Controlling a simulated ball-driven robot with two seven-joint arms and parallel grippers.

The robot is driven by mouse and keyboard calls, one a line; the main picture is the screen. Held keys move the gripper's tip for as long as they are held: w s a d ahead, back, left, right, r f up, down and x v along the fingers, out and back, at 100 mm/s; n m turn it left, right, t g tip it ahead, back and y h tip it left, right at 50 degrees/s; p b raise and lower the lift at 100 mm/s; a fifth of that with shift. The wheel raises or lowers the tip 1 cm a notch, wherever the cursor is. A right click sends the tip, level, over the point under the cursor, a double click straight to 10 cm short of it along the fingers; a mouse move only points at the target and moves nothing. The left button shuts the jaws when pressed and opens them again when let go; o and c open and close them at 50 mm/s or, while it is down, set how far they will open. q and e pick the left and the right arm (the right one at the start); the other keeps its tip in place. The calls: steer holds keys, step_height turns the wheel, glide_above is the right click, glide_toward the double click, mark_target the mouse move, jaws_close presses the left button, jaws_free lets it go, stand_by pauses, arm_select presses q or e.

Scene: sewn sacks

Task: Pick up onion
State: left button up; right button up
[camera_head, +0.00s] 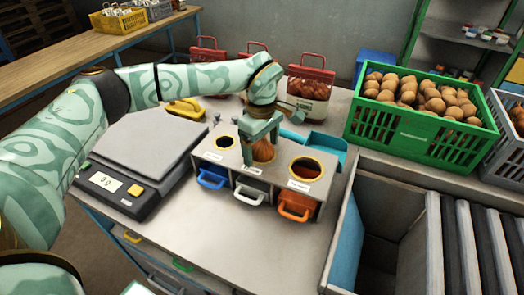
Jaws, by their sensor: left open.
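A round orange-brown onion (264,151) sits at the middle hole of a grey box with three round holes (240,173). My left gripper (261,150) points down over it, with its light green fingers apart on either side of the onion. The jaws are open; whether a finger touches the onion cannot be told. The lower part of the onion and the rim behind it are partly hidden by the gripper. My right gripper does not show.
A scale (136,160) stands left of the box. Red-topped sacks (309,88) stand behind it. A green crate (421,137) of brown round produce is at the back right, above an open bin with rollers (470,240). Blue, white and orange handles project from the box front.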

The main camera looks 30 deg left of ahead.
arm_select(q)
steer(key=shift+r, duration=0.1)
steer(key=c, duration=1.2)
